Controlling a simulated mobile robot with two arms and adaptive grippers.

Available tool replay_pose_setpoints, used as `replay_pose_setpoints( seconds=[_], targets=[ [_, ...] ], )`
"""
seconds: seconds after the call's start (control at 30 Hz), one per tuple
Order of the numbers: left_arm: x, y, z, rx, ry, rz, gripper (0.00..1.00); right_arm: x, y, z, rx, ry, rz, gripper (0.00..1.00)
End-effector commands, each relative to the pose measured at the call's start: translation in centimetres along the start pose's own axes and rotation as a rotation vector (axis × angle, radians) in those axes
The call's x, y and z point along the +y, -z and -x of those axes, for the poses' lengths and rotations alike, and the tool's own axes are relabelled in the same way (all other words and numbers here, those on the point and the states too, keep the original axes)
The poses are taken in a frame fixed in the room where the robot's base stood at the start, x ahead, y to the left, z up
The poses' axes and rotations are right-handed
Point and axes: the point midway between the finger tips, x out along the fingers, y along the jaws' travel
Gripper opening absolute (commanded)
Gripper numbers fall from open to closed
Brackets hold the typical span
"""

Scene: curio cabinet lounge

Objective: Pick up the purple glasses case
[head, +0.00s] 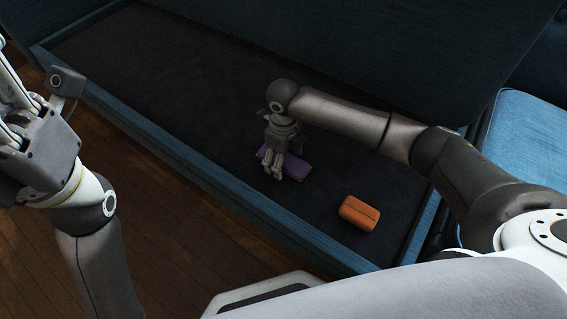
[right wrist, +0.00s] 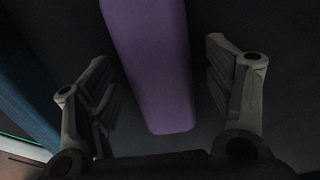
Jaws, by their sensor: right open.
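The purple glasses case (head: 296,169) lies on the dark floor of the blue storage bench (head: 119,108). In the head view my right gripper (head: 273,172) is over it and hides part of it. In the right wrist view the long purple case (right wrist: 153,65) runs between the two spread fingers of the right gripper (right wrist: 165,100), with a gap on each side. The right gripper is open and holds nothing. My left gripper (head: 22,125) is at the left edge of the head view, away from the case; its fingers are partly cut off.
An orange case (head: 359,214) lies to the right of the purple case on the same dark floor. The bench's blue rim (head: 250,217) runs along the near side. A raised blue panel (head: 330,40) stands behind. The left part of the floor inside is clear.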

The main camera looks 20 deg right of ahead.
Motion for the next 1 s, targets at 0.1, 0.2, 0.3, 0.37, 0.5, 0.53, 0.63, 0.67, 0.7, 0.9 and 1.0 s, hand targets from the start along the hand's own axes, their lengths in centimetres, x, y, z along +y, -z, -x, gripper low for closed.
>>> replay_pose_setpoints(
  seconds=[0.1,0.2,0.3,0.37,0.5,0.53,0.63,0.67,0.7,0.9,1.0],
  targets=[
    [0.01,0.02,-0.09,0.002,-0.001,0.000,0.40,0.00,-0.03,-0.06,-0.001,0.000,0.000,0.75],
    [0.01,0.02,-0.10,0.001,-0.001,0.000,0.40,0.01,-0.03,-0.03,-0.001,0.000,0.000,0.75],
    [0.01,0.02,-0.09,0.001,0.000,0.000,0.40,0.01,-0.03,-0.03,-0.001,0.000,0.000,0.65],
    [0.01,0.02,-0.08,0.001,0.000,0.000,0.40,0.01,-0.03,-0.02,-0.001,0.000,0.000,0.57],
    [0.01,0.03,-0.08,0.001,0.000,0.000,0.40,0.00,-0.03,-0.02,-0.001,0.000,0.000,0.39],
    [0.01,0.03,-0.08,0.002,0.000,0.000,0.40,0.00,-0.03,-0.02,-0.001,0.000,0.000,0.35],
    [0.02,0.03,-0.08,0.002,0.000,0.000,0.40,0.00,-0.04,0.00,-0.001,0.000,0.000,0.25],
    [0.02,0.03,-0.08,0.002,0.000,0.000,0.40,0.00,-0.04,0.00,-0.001,0.000,0.000,0.25],
    [0.02,0.03,-0.07,0.002,0.000,0.000,0.40,0.00,-0.04,0.00,-0.001,0.000,0.000,0.25],
    [0.01,0.03,-0.18,0.002,0.000,0.001,0.40,-0.01,-0.05,0.20,-0.002,0.000,0.000,0.25],
    [-0.03,0.06,-0.43,0.003,0.001,0.001,0.40,-0.04,-0.07,0.77,-0.002,0.000,0.000,0.25]
  ],
)
